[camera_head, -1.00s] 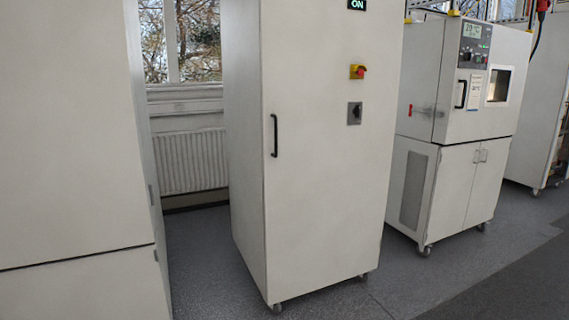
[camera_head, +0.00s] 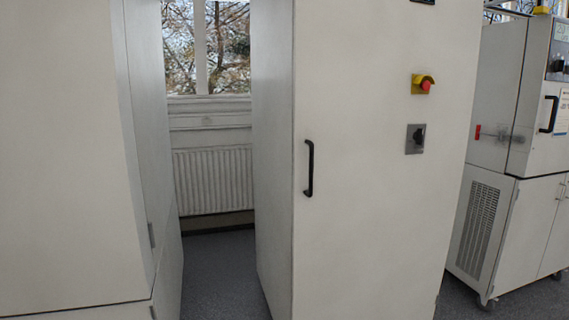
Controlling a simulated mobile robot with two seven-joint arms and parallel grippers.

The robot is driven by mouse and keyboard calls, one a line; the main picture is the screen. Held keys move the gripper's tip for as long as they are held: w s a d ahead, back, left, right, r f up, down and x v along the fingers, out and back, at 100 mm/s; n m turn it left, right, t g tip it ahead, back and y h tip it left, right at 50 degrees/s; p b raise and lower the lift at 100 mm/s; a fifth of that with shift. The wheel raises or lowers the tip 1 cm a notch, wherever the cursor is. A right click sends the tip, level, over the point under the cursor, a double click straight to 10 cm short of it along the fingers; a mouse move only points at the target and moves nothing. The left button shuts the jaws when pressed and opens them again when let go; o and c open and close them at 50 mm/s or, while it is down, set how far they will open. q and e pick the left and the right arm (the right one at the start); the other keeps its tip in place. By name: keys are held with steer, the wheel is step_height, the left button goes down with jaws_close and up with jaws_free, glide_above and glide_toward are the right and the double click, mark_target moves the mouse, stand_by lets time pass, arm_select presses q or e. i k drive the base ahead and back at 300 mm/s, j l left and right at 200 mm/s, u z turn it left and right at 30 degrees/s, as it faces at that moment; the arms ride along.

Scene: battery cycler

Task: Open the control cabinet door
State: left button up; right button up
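The control cabinet (camera_head: 365,235) is a tall white cabinet in the middle of the head view. Its door is shut. A black vertical bar handle (camera_head: 309,168) sits near the door's left edge. A red emergency stop button on a yellow base (camera_head: 424,84) and a grey plate with a black rotary switch (camera_head: 415,139) are on the right part of the door. The display at the top is mostly cut off by the frame. Neither of my grippers shows.
A large white cabinet (camera_head: 65,150) fills the left side. A narrow gap with a radiator (camera_head: 213,180) and window behind separates it from the control cabinet. A test chamber on wheels (camera_head: 515,220) stands at the right. The control cabinet's base is out of frame.

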mark_target(372, 222)
steer(key=i+l+u, duration=0.15)
steer(key=i+u, duration=0.2)
steer(key=i+l+u, duration=0.3)
steer(key=i, duration=0.1)
